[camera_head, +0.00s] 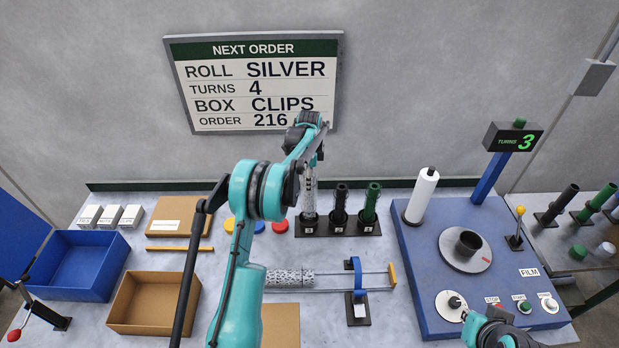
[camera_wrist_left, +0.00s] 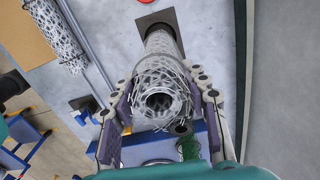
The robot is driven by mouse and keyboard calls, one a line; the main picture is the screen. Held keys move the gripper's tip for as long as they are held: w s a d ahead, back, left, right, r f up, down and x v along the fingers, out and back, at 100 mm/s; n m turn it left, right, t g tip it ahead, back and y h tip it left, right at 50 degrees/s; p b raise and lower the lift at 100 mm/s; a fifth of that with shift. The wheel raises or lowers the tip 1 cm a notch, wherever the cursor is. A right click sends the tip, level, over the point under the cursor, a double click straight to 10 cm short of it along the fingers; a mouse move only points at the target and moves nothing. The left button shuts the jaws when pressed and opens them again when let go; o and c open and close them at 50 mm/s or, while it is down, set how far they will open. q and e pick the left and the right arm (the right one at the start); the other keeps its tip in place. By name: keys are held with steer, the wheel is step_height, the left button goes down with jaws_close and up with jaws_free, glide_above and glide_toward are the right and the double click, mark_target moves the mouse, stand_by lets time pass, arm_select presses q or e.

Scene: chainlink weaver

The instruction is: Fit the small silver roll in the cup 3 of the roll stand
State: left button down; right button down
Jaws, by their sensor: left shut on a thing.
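The small silver roll (camera_head: 310,182) is a grey mesh tube standing upright at the leftmost cup of the black roll stand (camera_head: 340,232). My left gripper (camera_head: 308,140) is shut on its upper part. In the left wrist view the left gripper (camera_wrist_left: 165,108) has a finger on each side of the roll (camera_wrist_left: 162,75), whose far end reaches a dark base. A black roll (camera_head: 341,200) and a green roll (camera_head: 371,200) stand in the other cups. My right gripper (camera_head: 492,332) is partly visible at bottom right.
Another mesh roll (camera_head: 288,278) lies along a rail in front of the stand. A white roll (camera_head: 423,190) stands right of the stand, by the blue machine (camera_head: 425,285). A blue bin (camera_head: 75,265) and an open cardboard box (camera_head: 150,303) are at left.

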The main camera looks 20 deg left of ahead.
arm_select(q)
step_height(320, 180, down, 7)
steer(key=b, duration=0.3)
steer(key=shift+w, duration=0.15)
steer(key=shift+r, duration=0.1)
steer(key=c, duration=0.7)
jaws_free()
step_height(320, 180, up, 12)
stand_by(0.3)
